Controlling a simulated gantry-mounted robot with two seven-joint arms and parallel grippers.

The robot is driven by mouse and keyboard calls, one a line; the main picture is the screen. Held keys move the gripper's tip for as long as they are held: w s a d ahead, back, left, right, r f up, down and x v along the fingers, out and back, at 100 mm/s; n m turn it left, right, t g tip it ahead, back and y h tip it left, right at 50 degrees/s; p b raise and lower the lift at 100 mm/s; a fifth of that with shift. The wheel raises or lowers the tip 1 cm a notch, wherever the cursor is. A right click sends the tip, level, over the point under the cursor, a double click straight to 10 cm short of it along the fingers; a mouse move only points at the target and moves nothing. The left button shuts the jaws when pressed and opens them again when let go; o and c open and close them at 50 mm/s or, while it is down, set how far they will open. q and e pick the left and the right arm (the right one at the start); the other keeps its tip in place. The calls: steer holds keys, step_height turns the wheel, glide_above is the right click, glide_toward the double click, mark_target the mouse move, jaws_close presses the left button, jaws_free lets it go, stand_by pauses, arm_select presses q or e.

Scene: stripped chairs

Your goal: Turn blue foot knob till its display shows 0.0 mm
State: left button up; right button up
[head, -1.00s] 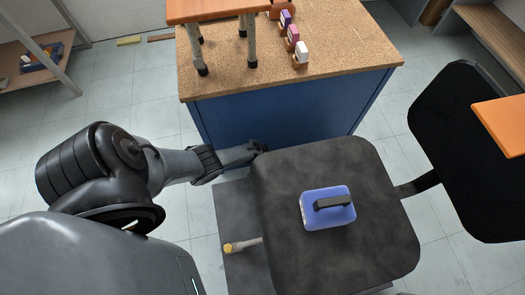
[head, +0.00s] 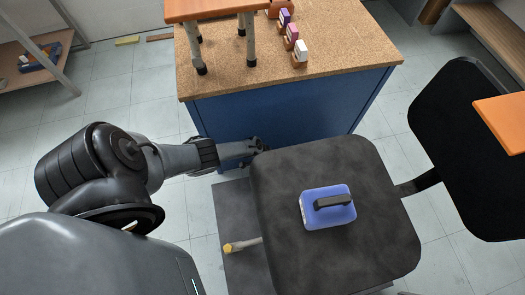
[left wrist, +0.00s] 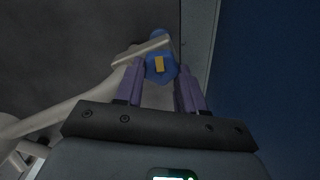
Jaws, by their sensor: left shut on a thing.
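The blue foot knob (left wrist: 153,68), with a yellow mark on its face, shows in the left wrist view under the chair. My left gripper (left wrist: 160,72) has its two purple fingers on either side of the knob and is shut on it. In the head view my left gripper (head: 256,147) reaches to the far left edge of the dark seat (head: 290,175), which hides the knob. A small lit green display (left wrist: 172,175) is cut off at the bottom of the left wrist view; its reading cannot be made out. My right gripper is not in view.
A blue case (head: 328,215) with a black handle lies on the seat. A blue cabinet (head: 270,112) with a cork top stands just beyond the gripper. A black chair back (head: 465,150) is at right. A yellow-tipped lever (head: 229,248) sticks out at the seat's left.

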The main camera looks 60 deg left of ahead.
arm_select(q)
steer(key=shift+s, duration=0.1)
stand_by(0.5)
steer(key=o, duration=1)
steer(key=shift+o, duration=0.2)
steer(key=shift+r+p, duration=0.55)
steer(key=shift+r, duration=0.05)
step_height(320, 180, up, 10)
steer(key=p, duration=0.8)
steer(key=shift+f, duration=0.2)
